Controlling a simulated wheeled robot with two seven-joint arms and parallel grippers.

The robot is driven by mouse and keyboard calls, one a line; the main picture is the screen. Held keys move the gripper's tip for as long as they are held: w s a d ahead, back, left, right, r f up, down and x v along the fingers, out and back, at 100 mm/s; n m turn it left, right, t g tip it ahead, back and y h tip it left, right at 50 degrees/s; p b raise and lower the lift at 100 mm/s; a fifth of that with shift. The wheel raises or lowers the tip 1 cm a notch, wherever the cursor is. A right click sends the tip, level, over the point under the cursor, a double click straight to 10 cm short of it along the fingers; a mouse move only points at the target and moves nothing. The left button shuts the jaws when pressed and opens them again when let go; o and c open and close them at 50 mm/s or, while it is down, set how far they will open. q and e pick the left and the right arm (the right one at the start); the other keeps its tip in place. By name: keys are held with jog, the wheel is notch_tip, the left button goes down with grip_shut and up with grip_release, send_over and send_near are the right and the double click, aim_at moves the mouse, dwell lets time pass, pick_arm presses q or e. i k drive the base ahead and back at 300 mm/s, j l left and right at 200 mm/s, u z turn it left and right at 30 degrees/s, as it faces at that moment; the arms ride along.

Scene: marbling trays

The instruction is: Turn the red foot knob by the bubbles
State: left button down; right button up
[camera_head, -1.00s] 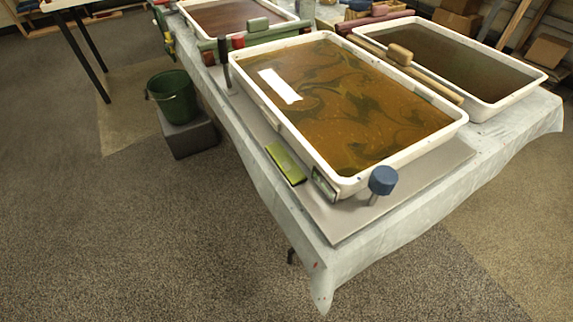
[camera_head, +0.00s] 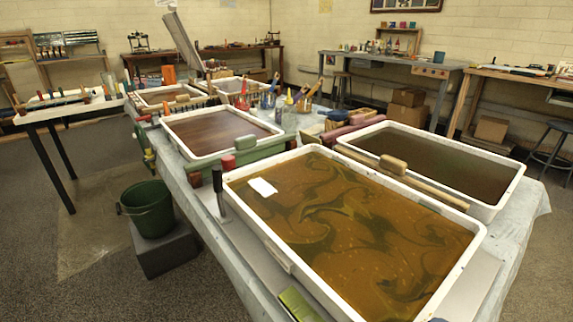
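The large white tray (camera_head: 272,236) of orange-brown marbled liquid stands on a grey board at the front of the table. A small red knob (camera_head: 228,163) shows at its far left corner; its lower part is hidden, so I cannot tell how it is fixed. A green bar (camera_head: 299,305), possibly a level, lies on the board by the near left side, cut by the bottom edge. Any bubbles are too small to make out. Neither of my grippers is in view.
A black-handled tool (camera_head: 217,180) stands upright beside the tray's left side. A second tray (camera_head: 484,210) is at right and a reddish-liquid tray (camera_head: 195,156) behind. A green bucket (camera_head: 150,212) sits on a grey block (camera_head: 176,250) left of the table. Floor at left is open.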

aim_at(228, 162)
jog(key=i+j+z, duration=0.2)
jog(key=j, duration=0.15)
jog(key=i+j+z, duration=0.15)
jog(key=j, duration=0.2)
jog(key=i+j+z, duration=0.2)
jog(key=j, duration=0.15)
jog(key=j+z, duration=0.2)
jog(key=j, duration=0.2)
